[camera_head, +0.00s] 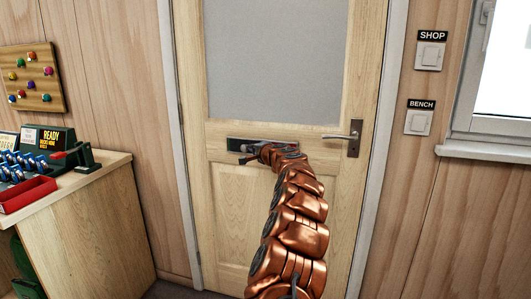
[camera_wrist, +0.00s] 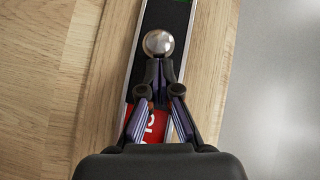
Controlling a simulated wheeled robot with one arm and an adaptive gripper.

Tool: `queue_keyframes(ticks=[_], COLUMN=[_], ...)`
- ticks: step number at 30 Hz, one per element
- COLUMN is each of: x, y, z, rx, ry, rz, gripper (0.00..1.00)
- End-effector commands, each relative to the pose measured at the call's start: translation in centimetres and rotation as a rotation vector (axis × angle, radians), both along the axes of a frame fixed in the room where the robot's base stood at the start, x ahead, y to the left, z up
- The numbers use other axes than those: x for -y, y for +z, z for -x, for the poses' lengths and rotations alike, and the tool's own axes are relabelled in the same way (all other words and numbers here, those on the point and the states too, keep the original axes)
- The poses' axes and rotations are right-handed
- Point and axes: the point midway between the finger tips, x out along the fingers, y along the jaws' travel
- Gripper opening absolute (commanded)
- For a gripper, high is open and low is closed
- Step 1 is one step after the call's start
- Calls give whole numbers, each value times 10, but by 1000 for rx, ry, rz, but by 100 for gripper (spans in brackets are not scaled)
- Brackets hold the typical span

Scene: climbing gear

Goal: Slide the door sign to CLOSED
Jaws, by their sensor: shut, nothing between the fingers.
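The door sign (camera_head: 234,144) is a narrow metal-framed strip across the middle of the wooden door (camera_head: 232,185). In the wrist view its black slider (camera_wrist: 172,14) carries a round metal knob (camera_wrist: 158,43). A red panel with white letters (camera_wrist: 154,126) shows between and beside my fingers, and a bit of green shows at the top edge. My gripper (camera_wrist: 159,66) is shut and empty, its fingertips right beside the knob. I cannot tell whether they touch it. In the head view my gripper (camera_head: 247,154) and arm hide much of the sign.
A door handle (camera_head: 349,138) is at the right of the door. A counter (camera_head: 98,170) with a red tray (camera_head: 27,194) and a dark box (camera_head: 48,139) stands at the left. Switches marked SHOP (camera_head: 430,56) and BENCH (camera_head: 418,122) are on the right wall.

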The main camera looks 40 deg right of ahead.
Motion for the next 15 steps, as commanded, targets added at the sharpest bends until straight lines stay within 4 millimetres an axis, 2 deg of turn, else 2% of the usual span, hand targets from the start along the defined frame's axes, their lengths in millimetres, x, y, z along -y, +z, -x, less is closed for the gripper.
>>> queue_keyframes(ticks=[4,15], x=[-8,-13], y=[-1,-2], z=[-11,-15], rx=[-3,-3], ry=[3,7], rz=[0,-2], gripper=[0,0])
